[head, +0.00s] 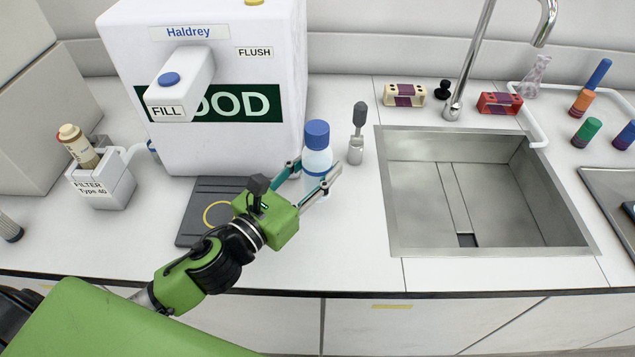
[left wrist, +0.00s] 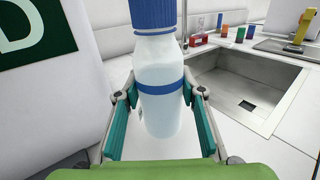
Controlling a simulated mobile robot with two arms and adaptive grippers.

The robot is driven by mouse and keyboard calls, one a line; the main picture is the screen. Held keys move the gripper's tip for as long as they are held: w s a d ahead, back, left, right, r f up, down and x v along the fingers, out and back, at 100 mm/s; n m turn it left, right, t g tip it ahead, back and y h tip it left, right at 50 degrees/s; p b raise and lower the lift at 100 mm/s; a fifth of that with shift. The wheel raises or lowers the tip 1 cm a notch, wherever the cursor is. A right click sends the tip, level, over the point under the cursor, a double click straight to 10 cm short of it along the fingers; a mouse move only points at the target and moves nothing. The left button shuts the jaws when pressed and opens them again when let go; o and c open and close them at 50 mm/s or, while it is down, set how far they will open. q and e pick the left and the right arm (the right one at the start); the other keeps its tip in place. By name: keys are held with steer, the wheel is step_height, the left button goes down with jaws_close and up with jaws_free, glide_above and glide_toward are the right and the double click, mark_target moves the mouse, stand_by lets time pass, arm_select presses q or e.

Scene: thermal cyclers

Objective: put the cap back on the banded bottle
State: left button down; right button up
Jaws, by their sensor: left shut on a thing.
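The banded bottle (head: 316,163) is white and translucent and stands upright on the counter, right of the large white machine. In the left wrist view the bottle (left wrist: 158,112) shows a blue band around its upper body. A ribbed blue cap (head: 317,134) sits on its top; the cap (left wrist: 154,14) is partly cut off in the left wrist view. How tightly it sits I cannot tell. My left gripper (head: 314,172) is shut on the bottle's body, one teal finger on each side. My right gripper is out of view.
The machine (head: 200,150) stands close left of the bottle, with a dark pad (head: 205,205) before it. A grey-handled tool (head: 357,130) stands just right of the bottle. The sink (head: 480,190) lies beyond it. The counter's front between pad and sink is clear.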

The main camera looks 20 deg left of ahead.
mark_target(318, 180)
arm_select(q)
steer(key=shift+w+a+f, duration=0.1)
steer(key=shift+w+f, duration=0.35)
steer(key=shift+f, duration=0.05)
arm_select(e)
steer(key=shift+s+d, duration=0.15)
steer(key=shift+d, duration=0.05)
arm_select(q)
steer(key=shift+w+f, duration=0.1)
steer(key=shift+f, duration=0.1)
steer(key=shift+w+f, duration=0.15)
steer(key=shift+f, duration=1.5)
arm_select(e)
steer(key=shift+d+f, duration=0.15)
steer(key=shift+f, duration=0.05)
arm_select(q)
steer(key=shift+f+b, duration=0.15)
steer(key=shift+b, duration=0.2)
steer(key=c, duration=1.4)
jaws_free()
steer(key=shift+o, duration=0.2)
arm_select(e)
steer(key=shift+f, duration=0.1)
